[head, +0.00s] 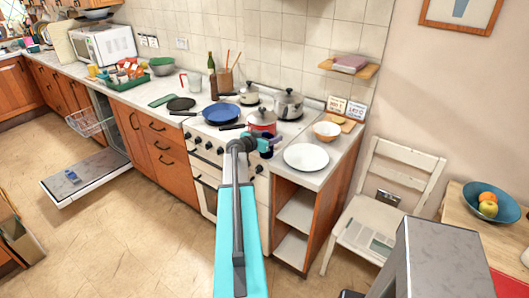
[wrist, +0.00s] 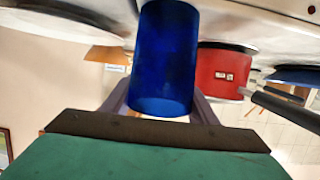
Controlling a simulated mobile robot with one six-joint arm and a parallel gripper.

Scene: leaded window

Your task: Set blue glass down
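The blue glass (wrist: 165,60) fills the upper middle of the wrist view, between the two fingers of my gripper (wrist: 160,108). The fingers close on it from both sides. In the head view the glass (head: 266,152) is a small dark blue patch, partly hidden by my gripper (head: 268,141). It is at the counter's front edge, left of the white plate (head: 306,157) and in front of the red pot (head: 262,122). I cannot tell whether its base touches the counter (head: 318,179).
A blue pan (head: 221,113), a steel pot (head: 288,104) and an orange-and-white bowl (head: 327,131) stand nearby. Counter room beside the plate is narrow. A white chair (head: 385,195) stands to the right.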

